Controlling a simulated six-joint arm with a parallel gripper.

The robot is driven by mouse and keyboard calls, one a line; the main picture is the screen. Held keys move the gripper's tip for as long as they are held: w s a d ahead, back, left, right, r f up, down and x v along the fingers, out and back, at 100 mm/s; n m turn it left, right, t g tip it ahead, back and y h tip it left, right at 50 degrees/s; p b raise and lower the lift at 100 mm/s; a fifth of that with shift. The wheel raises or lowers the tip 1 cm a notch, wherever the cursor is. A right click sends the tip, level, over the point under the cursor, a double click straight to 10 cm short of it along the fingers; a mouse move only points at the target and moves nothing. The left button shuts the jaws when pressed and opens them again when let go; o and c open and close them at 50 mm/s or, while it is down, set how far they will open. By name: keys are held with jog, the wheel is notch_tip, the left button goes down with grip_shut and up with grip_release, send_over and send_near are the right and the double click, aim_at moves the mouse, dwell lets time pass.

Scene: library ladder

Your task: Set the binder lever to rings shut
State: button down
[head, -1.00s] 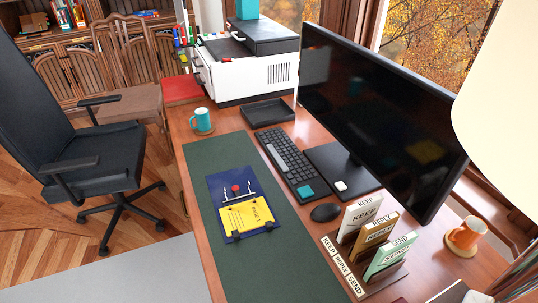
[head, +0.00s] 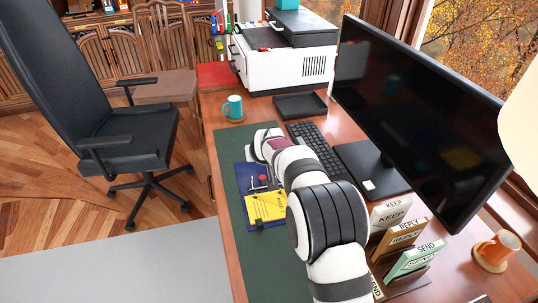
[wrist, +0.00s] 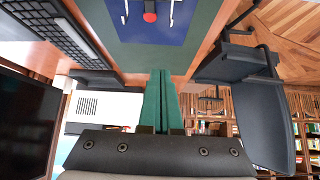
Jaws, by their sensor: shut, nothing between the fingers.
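The blue binder (head: 238,178) lies open on the green desk mat, with a yellow page (head: 268,206) on its near part. Its lever has a red knob (head: 263,178), between two metal rings; the knob also shows in the wrist view (wrist: 150,17) at the top edge. The ring tops are cut off there, so I cannot tell whether they meet. My gripper (wrist: 160,72) is shut and empty, its green fingers apart from the lever. In the head view my arm reaches over the binder's right side and hides the fingers.
A teal mug (head: 233,108) stands beyond the green mat (head: 238,142). The keyboard (head: 312,140) and monitor (head: 420,110) are to the right of the binder. A card holder with a REPLY card (head: 400,238) stands near the front right. The mat's left side is clear.

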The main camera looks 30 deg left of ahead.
aim_at(264, 178)
jog(key=shift+a+f, duration=0.2)
jog(key=shift+a, duration=0.25)
jog(key=shift+a+f, duration=0.2)
jog(key=shift+a, duration=0.25)
jog(key=x, duration=0.9)
jog(key=shift+w+a+f, duration=0.2)
jog(key=shift+f, duration=0.1)
jog(key=shift+s+d+f, duration=0.4)
jog(key=shift+s+d, duration=0.2)
jog(key=shift+s, duration=0.05)
jog(key=shift+s+d+f, duration=0.4)
jog(key=shift+s+d, duration=0.2)
jog(key=shift+d, duration=0.15)
jog(key=shift+d+t+y, duration=0.15)
jog(key=shift+t+y, duration=0.15)
jog(key=shift+t, duration=0.1)
jog(key=shift+s+y, duration=0.25)
jog(key=shift+y, duration=0.15)
